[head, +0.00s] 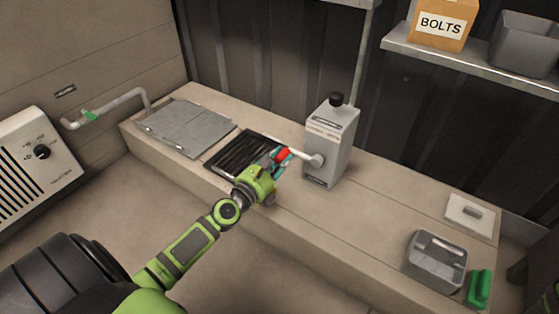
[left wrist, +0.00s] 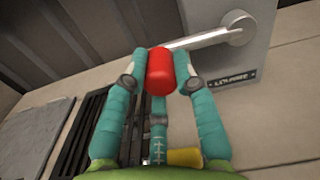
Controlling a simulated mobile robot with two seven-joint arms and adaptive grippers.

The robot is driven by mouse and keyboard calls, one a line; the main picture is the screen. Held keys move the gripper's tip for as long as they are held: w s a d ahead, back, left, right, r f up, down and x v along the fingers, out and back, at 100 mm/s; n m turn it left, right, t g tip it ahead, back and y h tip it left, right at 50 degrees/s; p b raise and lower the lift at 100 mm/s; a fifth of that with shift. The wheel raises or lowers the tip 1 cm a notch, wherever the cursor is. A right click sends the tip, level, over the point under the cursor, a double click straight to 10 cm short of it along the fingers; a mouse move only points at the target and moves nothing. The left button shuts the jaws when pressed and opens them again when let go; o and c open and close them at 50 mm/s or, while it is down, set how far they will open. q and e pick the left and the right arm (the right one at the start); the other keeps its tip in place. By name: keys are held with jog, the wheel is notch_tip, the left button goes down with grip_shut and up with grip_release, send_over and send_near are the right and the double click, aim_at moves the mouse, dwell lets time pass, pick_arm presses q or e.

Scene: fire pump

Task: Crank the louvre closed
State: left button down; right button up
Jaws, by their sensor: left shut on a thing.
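The grey crank box (head: 331,145) stands on the long bench, with a black knob on top. In the left wrist view a label reading "LOUVRE" shows on the box (left wrist: 262,40). A pale crank arm (head: 304,156) reaches left from its hub to a red handle (head: 283,154). My left gripper (head: 279,157) is shut on the red handle; in the left wrist view its teal fingers close around the red handle (left wrist: 160,72) from both sides. The dark slatted louvre (head: 246,153) lies in the bench top just left of the gripper, partly hidden by it. My right gripper is not in view.
A grey hatch plate (head: 186,126) lies left of the louvre. A grey bin (head: 435,260), a green object (head: 479,288) and a white plate (head: 470,214) are at the right. A shelf above holds a BOLTS box (head: 441,24). The bench right of the crank box is mostly clear.

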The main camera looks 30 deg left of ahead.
pick_arm(q)
jog(key=shift+f, duration=0.1)
dwell(0.5)
jog(key=c, duration=1)
grip_release()
jog(key=shift+w+d+r, duration=0.1)
jog(key=shift+r, duration=0.45)
jog(key=shift+w+d+r, duration=0.1)
jog(key=shift+r, duration=0.6)
jog(key=shift+s+a, duration=0.2)
notch_tip(320, 180, up, 8)
jog(key=shift+f, duration=0.25)
